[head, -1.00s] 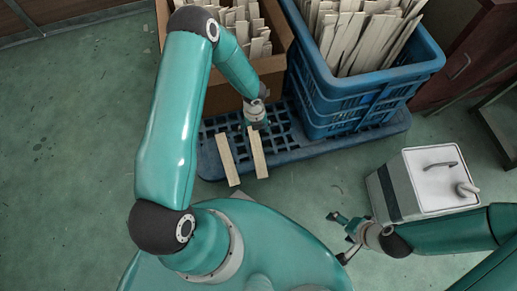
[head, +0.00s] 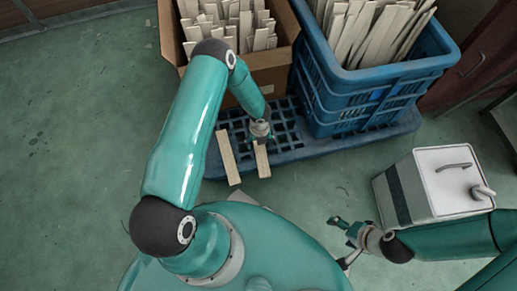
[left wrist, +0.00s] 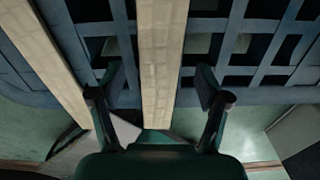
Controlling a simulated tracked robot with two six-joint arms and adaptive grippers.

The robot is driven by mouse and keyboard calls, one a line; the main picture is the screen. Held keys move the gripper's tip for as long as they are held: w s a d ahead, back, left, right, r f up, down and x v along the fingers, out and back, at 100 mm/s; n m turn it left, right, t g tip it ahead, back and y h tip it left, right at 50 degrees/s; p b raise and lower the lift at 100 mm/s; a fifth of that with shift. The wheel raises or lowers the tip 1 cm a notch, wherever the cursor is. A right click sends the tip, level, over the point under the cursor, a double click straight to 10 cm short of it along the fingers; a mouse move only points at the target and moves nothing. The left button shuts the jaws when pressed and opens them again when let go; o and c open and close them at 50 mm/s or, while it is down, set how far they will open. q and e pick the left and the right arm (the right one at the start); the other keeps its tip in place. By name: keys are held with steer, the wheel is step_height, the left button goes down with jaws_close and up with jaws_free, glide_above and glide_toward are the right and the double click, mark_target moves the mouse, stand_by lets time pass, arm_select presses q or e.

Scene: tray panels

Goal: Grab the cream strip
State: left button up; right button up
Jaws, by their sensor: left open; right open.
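Two cream strips lie side by side on the blue pallet (head: 285,152), their near ends over its front edge. The right strip (head: 262,162) is partly hidden by my left gripper (head: 259,137). The left strip (head: 228,158) lies free. In the left wrist view, one cream strip (left wrist: 162,50) runs between the open fingers of my left gripper (left wrist: 160,82), with a gap on both sides. The other strip (left wrist: 45,55) is outside the left finger. My right gripper (head: 347,240) is open and empty, low over the floor.
A cardboard box (head: 266,68) and a blue crate (head: 365,98), both full of upright strips, stand behind the strips. A white-topped box (head: 458,180) stands at the right. The green floor at the left is clear.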

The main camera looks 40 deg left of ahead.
arm_select(q)
steer(key=shift+f, duration=0.6)
steer(key=shift+c, duration=0.2)
steer(key=c, duration=1.1)
steer(key=shift+o, duration=0.2)
steer(key=shift+r, duration=0.15)
